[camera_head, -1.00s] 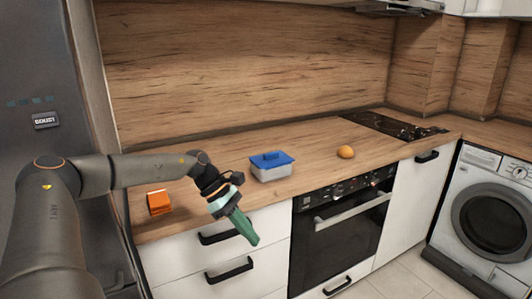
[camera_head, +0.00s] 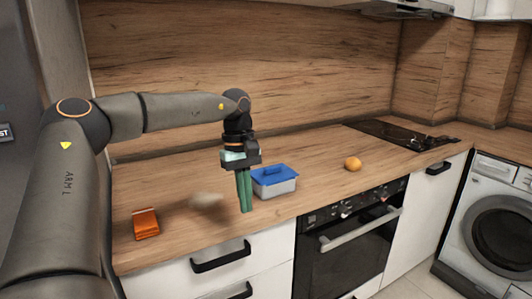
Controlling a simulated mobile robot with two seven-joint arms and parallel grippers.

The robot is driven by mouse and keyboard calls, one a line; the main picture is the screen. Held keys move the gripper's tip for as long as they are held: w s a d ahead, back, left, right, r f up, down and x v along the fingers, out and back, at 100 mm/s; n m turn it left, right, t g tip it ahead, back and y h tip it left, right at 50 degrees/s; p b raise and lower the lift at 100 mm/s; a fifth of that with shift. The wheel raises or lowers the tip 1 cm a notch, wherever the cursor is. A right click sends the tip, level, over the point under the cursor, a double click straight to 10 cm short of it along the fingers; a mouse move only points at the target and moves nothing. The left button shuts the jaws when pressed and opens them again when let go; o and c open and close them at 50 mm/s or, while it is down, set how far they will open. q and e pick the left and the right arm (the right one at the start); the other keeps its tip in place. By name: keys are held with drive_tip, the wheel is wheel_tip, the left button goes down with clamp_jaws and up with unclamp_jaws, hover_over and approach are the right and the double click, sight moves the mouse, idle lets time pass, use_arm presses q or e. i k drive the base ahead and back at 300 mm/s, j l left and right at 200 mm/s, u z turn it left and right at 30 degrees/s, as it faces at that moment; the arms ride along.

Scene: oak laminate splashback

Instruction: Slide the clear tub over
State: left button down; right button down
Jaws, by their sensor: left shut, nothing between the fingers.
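The clear tub (camera_head: 276,188) with a blue lid (camera_head: 274,174) sits upright on the wooden counter, right of centre in the head view. My left gripper (camera_head: 246,210) points straight down just left of the tub. Its green fingers are shut and empty, with their tips low near the counter top. The gripper overlaps the tub's left edge in the picture; I cannot tell whether they touch. My right gripper is not in view.
An orange box (camera_head: 146,224) stands at the counter's left end. A pale, blurred object (camera_head: 207,200) lies left of my gripper. An orange fruit (camera_head: 352,164) and a black hob (camera_head: 400,134) are to the right. The counter (camera_head: 318,180) between tub and fruit is clear.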

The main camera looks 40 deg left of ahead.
sight(264, 193)
drive_tip(key=i+j, duration=0.25)
drive_tip(key=j, duration=0.2)
drive_tip(key=i+j, duration=0.55)
drive_tip(key=j, duration=0.3)
